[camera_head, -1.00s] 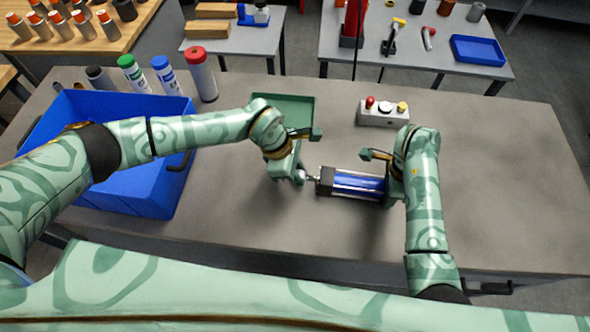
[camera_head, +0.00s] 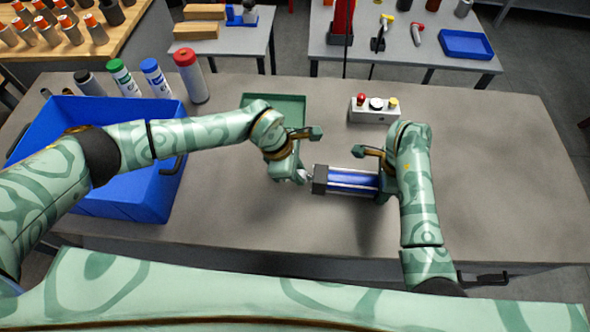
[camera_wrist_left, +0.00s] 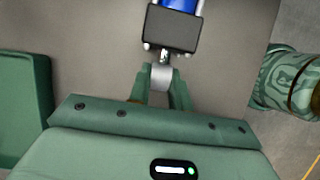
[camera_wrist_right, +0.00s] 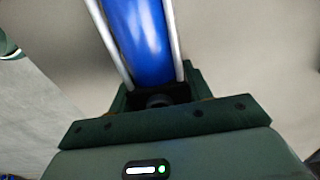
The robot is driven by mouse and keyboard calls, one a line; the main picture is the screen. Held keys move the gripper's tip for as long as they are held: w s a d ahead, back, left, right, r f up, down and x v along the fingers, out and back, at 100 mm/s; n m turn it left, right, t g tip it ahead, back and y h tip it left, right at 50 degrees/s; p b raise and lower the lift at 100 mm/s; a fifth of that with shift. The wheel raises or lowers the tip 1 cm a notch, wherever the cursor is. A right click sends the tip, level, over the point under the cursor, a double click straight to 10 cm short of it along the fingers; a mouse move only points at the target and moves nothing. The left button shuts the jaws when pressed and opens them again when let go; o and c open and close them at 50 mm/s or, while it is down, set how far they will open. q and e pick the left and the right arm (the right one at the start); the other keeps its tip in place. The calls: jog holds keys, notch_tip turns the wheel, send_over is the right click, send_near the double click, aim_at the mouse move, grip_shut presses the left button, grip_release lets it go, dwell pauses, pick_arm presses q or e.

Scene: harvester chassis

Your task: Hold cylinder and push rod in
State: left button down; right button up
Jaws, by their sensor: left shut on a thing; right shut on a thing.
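The cylinder (camera_head: 350,183) lies level above the grey table, a blue tube with silver tie rods and dark end caps. Its rod points left. In the left wrist view the rod's silver end piece (camera_wrist_left: 161,77) sits between the fingers of my left gripper (camera_wrist_left: 160,92), which is shut on it; only a short piece of rod shows before the dark end cap (camera_wrist_left: 172,30). My right gripper (camera_head: 382,184) is shut on the cylinder's right end. In the right wrist view the blue tube (camera_wrist_right: 138,40) runs away from the fingers, and the end cap is mostly dark and hidden.
A blue bin (camera_head: 130,200) stands on the left under my left arm. A green tray (camera_head: 285,108) lies behind my left gripper. A button box (camera_head: 374,112) stands behind the cylinder. Several bottles line the back left. The table's right side is clear.

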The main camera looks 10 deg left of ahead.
pick_arm(q)
jog(key=shift+d+r, duration=0.1)
jog(key=shift+d, duration=0.45)
pick_arm(e)
jog(key=shift+a, duration=0.1)
dwell(0.4)
pick_arm(q)
jog(key=c, duration=1.2)
grip_release()
jog(key=shift+a+r, duration=0.15)
pick_arm(e)
jog(key=shift+r, duration=0.1)
pick_arm(q)
jog(key=v, duration=1.1)
jog(key=shift+r, duration=0.25)
jog(key=shift+w+a, duration=0.1)
jog(key=shift+a, duration=0.05)
pick_arm(e)
jog(key=o, duration=1.4)
